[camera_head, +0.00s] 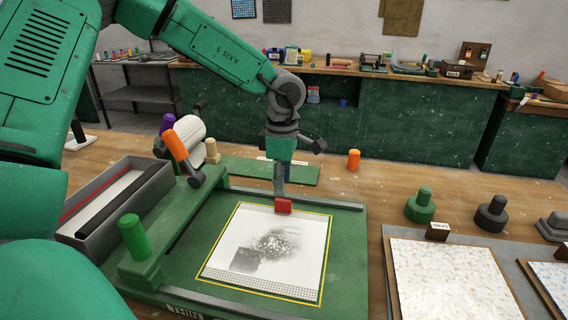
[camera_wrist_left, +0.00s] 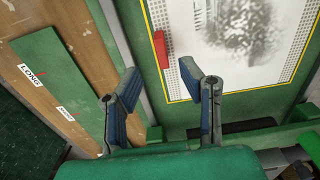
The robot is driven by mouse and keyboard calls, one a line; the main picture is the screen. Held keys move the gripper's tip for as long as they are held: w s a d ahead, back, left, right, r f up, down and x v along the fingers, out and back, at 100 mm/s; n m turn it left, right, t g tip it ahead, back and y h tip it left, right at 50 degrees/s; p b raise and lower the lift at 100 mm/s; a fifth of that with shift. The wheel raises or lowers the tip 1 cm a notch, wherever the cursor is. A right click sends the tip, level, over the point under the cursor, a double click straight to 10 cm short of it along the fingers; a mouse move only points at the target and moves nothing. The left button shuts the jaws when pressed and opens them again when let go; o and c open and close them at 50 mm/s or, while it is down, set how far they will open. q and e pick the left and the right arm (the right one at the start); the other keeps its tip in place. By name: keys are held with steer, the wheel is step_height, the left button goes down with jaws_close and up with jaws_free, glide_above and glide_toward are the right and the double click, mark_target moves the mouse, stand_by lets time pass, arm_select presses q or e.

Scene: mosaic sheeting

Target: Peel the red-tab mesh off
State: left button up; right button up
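The red tab (camera_head: 283,205) stands at the far edge of the pale mesh sheet (camera_head: 305,245), which lies flat inside a yellow outline on the green board (camera_head: 345,270). The sheet has a gridded border and a dark speckled patch. My left gripper (camera_head: 280,188) points down just above the tab in the head view. In the left wrist view its blue-padded fingers (camera_wrist_left: 158,70) are spread and empty. The red tab (camera_wrist_left: 160,50) lies beyond the fingertips, roughly in line with the gap, not between the pads. My right gripper is not in view.
A grey tray (camera_head: 125,205) with rods and a green knob (camera_head: 133,237) stand left of the board. An orange-handled roller (camera_head: 183,150) is behind it. Speckled panels (camera_head: 450,280) and dark knobs (camera_head: 491,213) are on the right.

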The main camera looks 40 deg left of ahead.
mark_target(283, 199)
arm_select(q)
step_height(283, 199, down, 6)
steer(key=shift+d+r, duration=0.1)
steer(key=shift+d, duration=0.05)
stand_by(0.3)
jaws_close()
